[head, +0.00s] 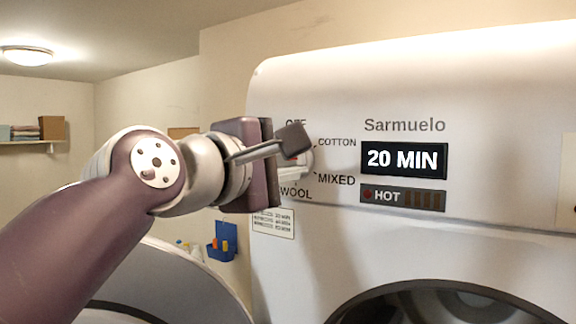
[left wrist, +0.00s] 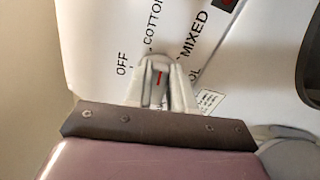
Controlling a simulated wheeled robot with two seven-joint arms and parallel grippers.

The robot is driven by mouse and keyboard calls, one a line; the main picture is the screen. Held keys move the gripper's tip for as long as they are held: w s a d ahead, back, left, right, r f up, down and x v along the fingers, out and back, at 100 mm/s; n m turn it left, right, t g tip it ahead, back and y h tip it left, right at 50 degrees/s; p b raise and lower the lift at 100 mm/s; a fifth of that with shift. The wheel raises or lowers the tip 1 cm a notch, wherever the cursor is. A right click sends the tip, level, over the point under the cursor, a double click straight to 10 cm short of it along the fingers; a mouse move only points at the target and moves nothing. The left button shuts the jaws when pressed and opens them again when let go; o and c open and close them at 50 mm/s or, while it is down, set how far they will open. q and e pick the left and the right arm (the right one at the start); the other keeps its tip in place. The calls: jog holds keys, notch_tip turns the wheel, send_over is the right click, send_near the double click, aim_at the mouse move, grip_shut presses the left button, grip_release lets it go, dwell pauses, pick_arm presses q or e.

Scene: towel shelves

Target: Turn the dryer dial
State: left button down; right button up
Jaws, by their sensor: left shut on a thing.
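The dryer dial (head: 301,160) is on the white dryer's front panel, largely hidden by my left gripper (head: 296,154) in the head view. In the left wrist view the dial (left wrist: 160,72) is a grey knob with a red mark. That mark slants up toward the side of the COTTON and MIXED labels; the exact setting is hard to tell. My left gripper (left wrist: 160,95) is shut on the dial, one finger on each side. Labels OFF, COTTON, MIXED and WOOL ring the dial. My right gripper is in neither view.
The dryer (head: 480,90) has a display (head: 404,160) reading 20 MIN and a HOT indicator (head: 402,197) below it. A round door opening is at the bottom right. A blue holder (head: 222,243) hangs on the wall, and a shelf (head: 30,141) with towels stands far left.

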pick_arm(q)
jog(key=shift+w+a+f+m+b, duration=0.35)
jog(key=shift+m+b, duration=0.7)
jog(key=shift+m, duration=2.1)
jog(key=shift+w+a+f+m+b, duration=0.15)
jog(key=shift+f+m+b, duration=0.65)
jog(key=shift+m, duration=2.4)
jog(key=shift+w+a+f+m+b, duration=0.3)
jog(key=shift+m+b, duration=0.95)
jog(key=shift+m, duration=1.9)
jog(key=shift+s+r, duration=0.15)
jog(key=c, duration=1)
grip_release()
jog(key=shift+a, duration=0.1)
jog(key=shift+o, duration=0.2)
jog(key=shift+s, duration=0.1)
